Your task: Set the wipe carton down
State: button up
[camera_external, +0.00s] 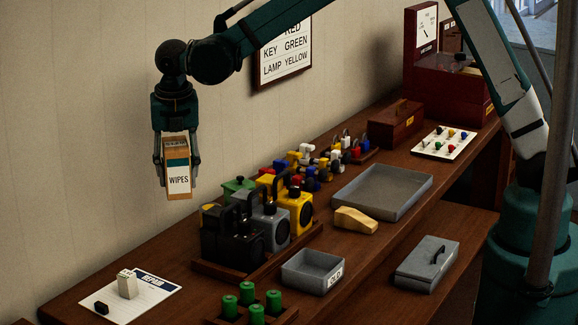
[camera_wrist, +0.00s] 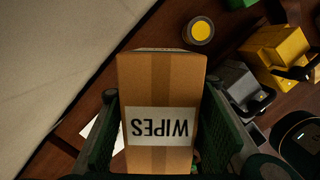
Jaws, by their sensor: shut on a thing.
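The wipe carton (camera_external: 178,170) is a brown box with a white label reading WIPES. My gripper (camera_external: 177,172) is shut on it and holds it upright in the air, above the far left part of the wooden bench (camera_external: 95,268). In the wrist view the carton (camera_wrist: 161,90) fills the middle, between the two dark green fingers (camera_wrist: 160,135), and its label appears upside down. The carton hides much of the bench below it in that view.
Several lamps, black, grey (camera_external: 270,222) and yellow (camera_external: 299,207), stand in a wooden tray right of the carton. A white REPAIR sheet (camera_external: 150,292) lies at the front left with small items. Grey trays (camera_external: 383,190) and green cylinders (camera_external: 273,302) stand farther right. Bare bench shows between sheet and lamps.

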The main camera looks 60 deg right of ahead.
aim_at(174, 193)
jog(key=shift+w+a, duration=0.1)
jog(key=shift+a, duration=0.8)
notch_tip(174, 193, down, 5)
jog(key=shift+r, duration=0.15)
jog(key=shift+d+f, duration=0.1)
jog(key=shift+f, duration=0.4)
jog(key=shift+f, duration=0.1)
jog(key=shift+f, duration=3)
jog(key=shift+f, duration=1.9)
jog(key=shift+f+b, duration=0.15)
jog(key=shift+b, duration=0.2)
